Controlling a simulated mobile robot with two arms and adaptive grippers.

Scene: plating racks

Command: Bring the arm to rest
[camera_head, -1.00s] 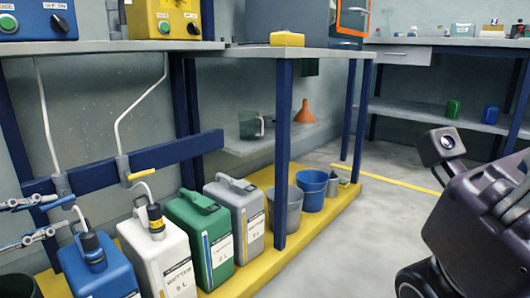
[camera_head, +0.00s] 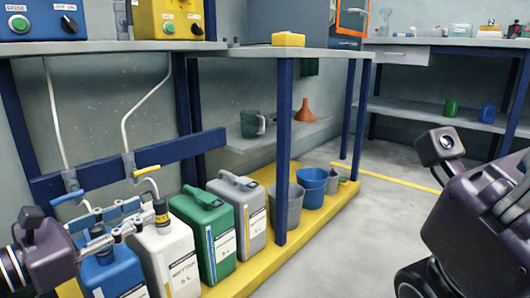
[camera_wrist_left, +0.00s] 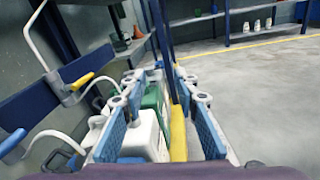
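My left gripper (camera_head: 146,211) comes in from the left, in front of the rack and over the blue canister (camera_head: 112,276). Its dark wrist (camera_head: 50,252) shows at the left edge. In the left wrist view its two blue finger pads (camera_wrist_left: 166,115) stand apart with nothing held between them; it is open. The white canister (camera_head: 172,262) and the green canister (camera_head: 203,232) show beyond and below the fingers.
A grey canister (camera_head: 240,212), a grey bucket (camera_head: 286,207) and a blue bucket (camera_head: 312,186) stand on the yellow platform (camera_head: 332,208). White dosing tubes with a yellow lever (camera_head: 147,170) hang near my left gripper. A blue post (camera_head: 282,150) rises mid-rack. Floor at the right is clear.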

